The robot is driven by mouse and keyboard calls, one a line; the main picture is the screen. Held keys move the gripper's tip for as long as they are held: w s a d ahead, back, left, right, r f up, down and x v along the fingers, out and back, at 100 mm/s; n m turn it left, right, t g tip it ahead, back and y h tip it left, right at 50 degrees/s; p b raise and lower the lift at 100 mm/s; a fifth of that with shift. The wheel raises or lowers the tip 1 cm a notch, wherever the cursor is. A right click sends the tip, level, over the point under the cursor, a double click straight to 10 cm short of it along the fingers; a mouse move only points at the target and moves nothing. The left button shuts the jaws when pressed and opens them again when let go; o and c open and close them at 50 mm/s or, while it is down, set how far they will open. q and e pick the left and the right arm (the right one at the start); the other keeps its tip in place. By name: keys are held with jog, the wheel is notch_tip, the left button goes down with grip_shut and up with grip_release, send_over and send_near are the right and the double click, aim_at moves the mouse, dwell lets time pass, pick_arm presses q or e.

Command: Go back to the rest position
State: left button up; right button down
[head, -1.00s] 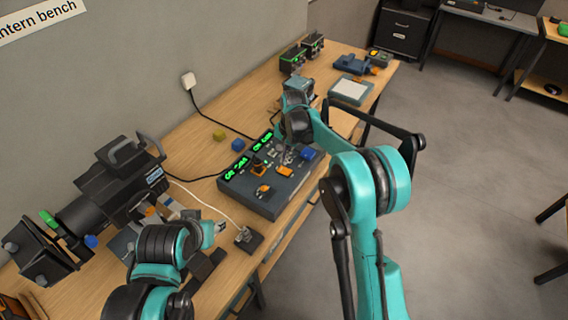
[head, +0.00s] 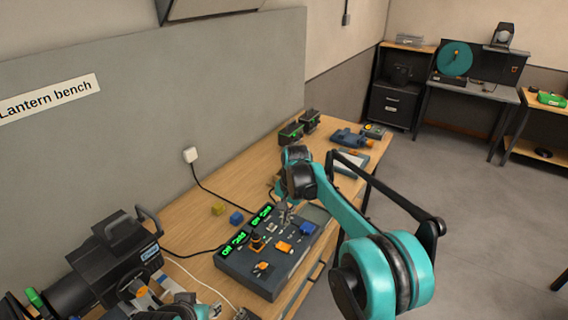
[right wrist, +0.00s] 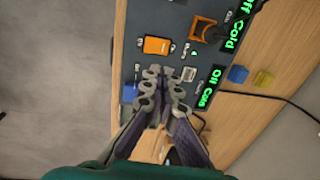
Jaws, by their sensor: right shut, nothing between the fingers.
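The lighting fader panel (head: 262,280) is a dark console on the bench, with green lit displays reading "Off", "Cold" and "On", orange fader caps and a blue cap. My right gripper (head: 285,214) is above the panel's far half. In the right wrist view its grey fingers (right wrist: 163,80) are together with nothing between them, over the panel near an orange cap (right wrist: 157,46). The gap between fingertips and panel is hard to judge. My left arm shows only at the bottom edge of the head view; its fingers cannot be made out.
A black lantern (head: 118,255) stands at the left of the bench. A yellow block (head: 218,209) and a blue block (head: 236,218) lie behind the panel. Dark boxes (head: 291,134) and a blue tool (head: 347,138) sit at the far end. The floor at right is clear.

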jog(key=s+d+r+n+t+b, duration=0.4)
jog(key=s+d, duration=0.5)
jog(key=s, duration=0.5)
jog(key=s+d+f+n+t+b, duration=0.1)
jog(key=s+d+f+b, duration=0.1)
jog(key=s, duration=0.6)
jog(key=s+d+f+n+t+h+b, duration=0.1)
jog(key=s+d+f+b, duration=0.1)
jog(key=s+d+f, duration=0.3)
jog(key=s+f, duration=0.1)
jog(key=s, duration=0.3)
jog(key=shift+s+f+n, duration=0.3)
jog(key=shift+n, duration=0.1)
